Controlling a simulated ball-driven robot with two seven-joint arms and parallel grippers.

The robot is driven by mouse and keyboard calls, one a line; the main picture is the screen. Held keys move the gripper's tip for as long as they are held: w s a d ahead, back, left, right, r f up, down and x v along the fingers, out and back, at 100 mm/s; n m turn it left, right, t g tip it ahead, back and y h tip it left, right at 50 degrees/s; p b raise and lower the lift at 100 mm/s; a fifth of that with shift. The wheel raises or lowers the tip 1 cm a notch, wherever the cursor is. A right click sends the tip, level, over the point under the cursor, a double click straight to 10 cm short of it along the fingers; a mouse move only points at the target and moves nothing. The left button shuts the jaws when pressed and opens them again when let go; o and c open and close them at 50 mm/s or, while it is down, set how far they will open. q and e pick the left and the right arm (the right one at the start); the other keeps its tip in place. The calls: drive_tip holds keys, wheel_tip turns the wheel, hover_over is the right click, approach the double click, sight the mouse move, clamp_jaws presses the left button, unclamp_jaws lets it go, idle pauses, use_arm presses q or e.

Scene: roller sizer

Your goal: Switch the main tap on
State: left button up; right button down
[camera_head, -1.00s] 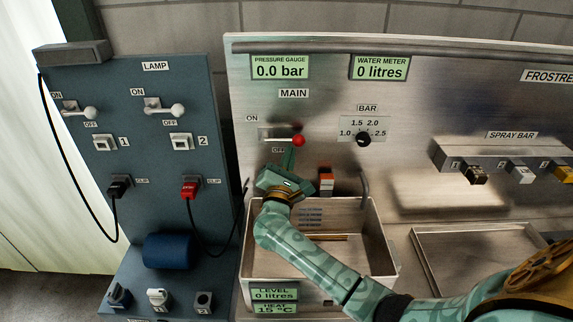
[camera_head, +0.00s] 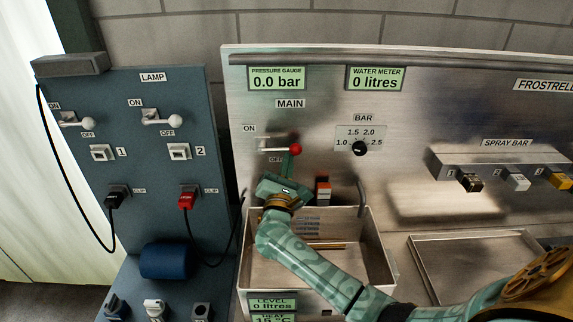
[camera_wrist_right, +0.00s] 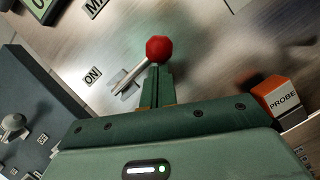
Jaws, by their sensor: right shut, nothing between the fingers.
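The main tap is a lever with a red ball knob (camera_head: 296,149) under the MAIN label on the steel panel. Its rod points right, away from the ON label, with the knob near the OFF label. In the right wrist view the red knob (camera_wrist_right: 160,50) stands just beyond my fingertips. My right gripper (camera_head: 288,172) is shut and empty, its fingers pointing up at the lever just below the knob. The fingertips overlap the lever in the picture; I cannot tell whether they touch it. My left gripper is not in view.
An orange and white probe (camera_head: 323,190) sits close right of my gripper, also in the wrist view (camera_wrist_right: 281,98). A pressure dial (camera_head: 360,148) is further right. A steel basin (camera_head: 378,262) lies below my arm. The blue lamp panel (camera_head: 150,215) stands left.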

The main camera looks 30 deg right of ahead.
drive_tip(key=shift+r, duration=0.1)
drive_tip(key=r+n+y+p, duration=0.1)
drive_tip(key=n, duration=0.1)
drive_tip(key=r+n+t+p, duration=0.1)
drive_tip(key=n, duration=0.1)
drive_tip(key=r+n+t+y+p, duration=0.1)
drive_tip(key=n, duration=0.2)
drive_tip(key=shift+s+d+r+y, duration=0.15)
drive_tip(key=shift+d+y, duration=0.1)
drive_tip(key=shift+y, duration=0.05)
drive_tip(key=r+n+y+p, duration=0.1)
drive_tip(key=n+p, duration=0.1)
drive_tip(key=n, duration=0.1)
drive_tip(key=r+n+t+y+p, duration=0.1)
drive_tip(key=n+p, duration=0.1)
drive_tip(key=n, duration=0.1)
drive_tip(key=a+r+n+y+p, duration=0.1)
drive_tip(key=n+p, duration=0.2)
drive_tip(key=shift+w+r+t+y, duration=0.25)
drive_tip(key=shift+w+t+y, duration=0.05)
drive_tip(key=shift+t+y, duration=0.1)
drive_tip(key=shift+w+a+r+n+p, duration=0.2)
drive_tip(key=shift+n+p, duration=0.25)
drive_tip(key=shift+n, duration=0.35)
drive_tip(key=shift+w+a+r+p, duration=0.2)
drive_tip(key=shift+a+r+p, duration=0.15)
drive_tip(key=shift+a, duration=0.2)
